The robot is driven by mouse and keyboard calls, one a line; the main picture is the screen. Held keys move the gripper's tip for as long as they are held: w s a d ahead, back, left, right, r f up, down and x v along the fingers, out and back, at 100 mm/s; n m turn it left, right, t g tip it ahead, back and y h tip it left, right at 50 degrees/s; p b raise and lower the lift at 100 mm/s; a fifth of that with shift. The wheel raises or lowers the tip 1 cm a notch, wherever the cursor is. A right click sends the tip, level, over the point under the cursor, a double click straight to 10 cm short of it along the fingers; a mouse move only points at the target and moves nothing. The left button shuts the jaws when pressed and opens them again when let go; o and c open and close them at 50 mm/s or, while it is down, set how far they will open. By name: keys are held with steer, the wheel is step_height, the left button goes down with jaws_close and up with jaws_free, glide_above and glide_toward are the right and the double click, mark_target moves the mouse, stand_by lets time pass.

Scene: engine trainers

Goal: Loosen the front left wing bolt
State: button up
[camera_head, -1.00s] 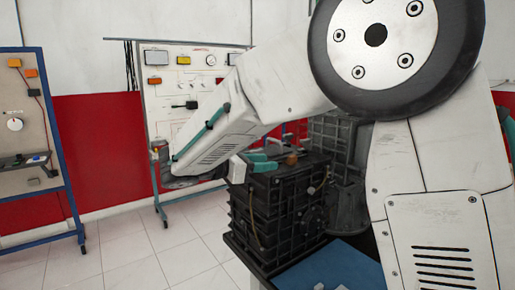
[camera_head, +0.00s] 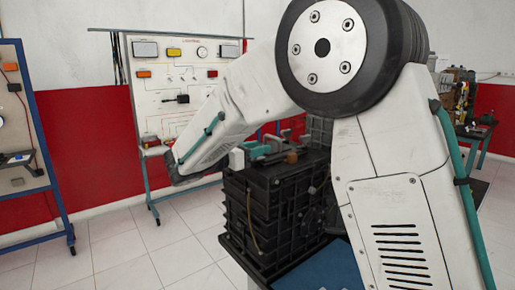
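A black engine-like block (camera_head: 275,215) with ribbed sides stands at the centre of the head view. Teal pieces (camera_head: 262,150), a small brown piece (camera_head: 291,157) and a pale block (camera_head: 237,158) show at its top. They are too small to tell which, if any, is the front left wing bolt. My white arm crosses in front and bends down to the left of the block. I cannot make out my gripper or its fingers.
A blue mat (camera_head: 325,268) lies at the block's front right. A white instrument panel (camera_head: 165,95) on a teal stand is behind, and another board with a blue frame (camera_head: 62,190) is at far left. A bench (camera_head: 474,132) with equipment stands at far right. Tiled floor is open at left.

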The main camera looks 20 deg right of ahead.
steer(key=shift+d, duration=0.35)
steer(key=shift+c, duration=0.3)
jaws_close()
steer(key=shift+n+t+y, duration=0.3)
steer(key=shift+n+t, duration=0.1)
steer(key=shift+t, duration=0.2)
steer(key=n+t+y, duration=0.2)
steer(key=t, duration=0.1)
steer(key=n+t+y, duration=0.3)
steer(key=t, duration=0.1)
steer(key=shift+w+a+n, duration=0.1)
steer(key=shift+w+n, duration=0.1)
steer(key=shift+n, duration=0.1)
steer(key=n+t+y, duration=0.1)
steer(key=y, duration=0.1)
steer(key=n+t+y, duration=0.1)
steer(key=n+y, duration=0.1)
steer(key=shift+w+a+t+y, duration=0.1)
steer(key=shift+t+y, duration=0.2)
steer(key=shift+t, duration=0.1)
steer(key=shift+a+n+t+y, duration=0.15)
steer(key=shift+n+t+y, duration=0.2)
steer(key=shift+n+y, duration=0.85)
steer(key=shift+a+n+t+y, duration=0.1)
steer(key=shift+n+t+y, duration=0.25)
steer(key=shift+n+y, duration=0.8)
steer(key=shift+w+m+y, duration=0.1)
steer(key=shift+m+y, duration=0.15)
steer(key=shift+y, duration=0.3)
